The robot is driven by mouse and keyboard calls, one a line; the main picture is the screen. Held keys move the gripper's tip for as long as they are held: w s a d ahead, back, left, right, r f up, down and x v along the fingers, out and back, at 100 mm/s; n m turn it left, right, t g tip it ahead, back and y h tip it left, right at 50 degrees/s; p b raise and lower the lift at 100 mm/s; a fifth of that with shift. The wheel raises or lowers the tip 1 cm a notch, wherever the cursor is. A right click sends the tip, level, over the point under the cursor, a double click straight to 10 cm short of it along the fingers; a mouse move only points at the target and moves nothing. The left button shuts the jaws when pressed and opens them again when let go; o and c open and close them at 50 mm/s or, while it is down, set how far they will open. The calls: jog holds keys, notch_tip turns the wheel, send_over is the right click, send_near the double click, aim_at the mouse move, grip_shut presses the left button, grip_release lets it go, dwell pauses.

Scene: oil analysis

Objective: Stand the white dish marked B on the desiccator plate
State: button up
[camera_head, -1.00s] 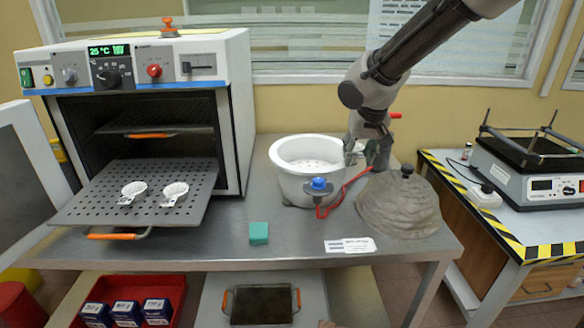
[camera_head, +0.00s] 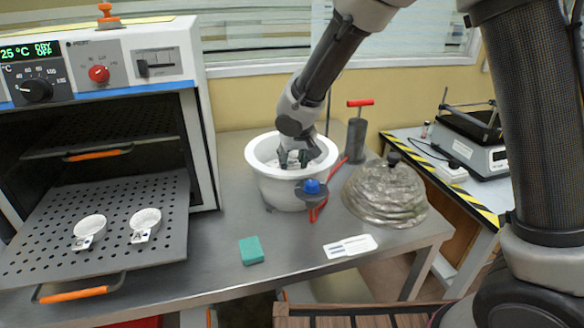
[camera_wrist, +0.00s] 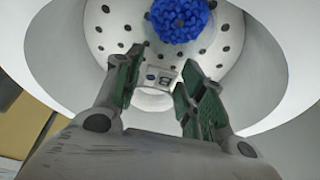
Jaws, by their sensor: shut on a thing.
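The white dish marked B (camera_wrist: 155,98) shows in the wrist view, its tab with the letter B between the green finger pads. My gripper (camera_wrist: 160,72) is shut on this tab. In the head view my gripper (camera_head: 297,160) reaches down inside the white desiccator bowl (camera_head: 257,160), and the dish is hidden there. The white desiccator plate (camera_wrist: 112,40), dotted with dark holes, lies beneath the dish in the wrist view. I cannot tell whether the dish touches the plate.
Blue beads (camera_wrist: 180,17) show at the plate. The desiccator lid (camera_head: 385,195) lies right of the bowl, near a blue-knobbed valve (camera_head: 312,187) and red hose. Two other white dishes (camera_head: 90,227) (camera_head: 146,219) stand on the oven shelf (camera_head: 110,255). A green block (camera_head: 251,250) lies in front.

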jog(key=shift+f, duration=1.1)
jog(key=shift+f, duration=0.1)
jog(key=o, duration=1.1)
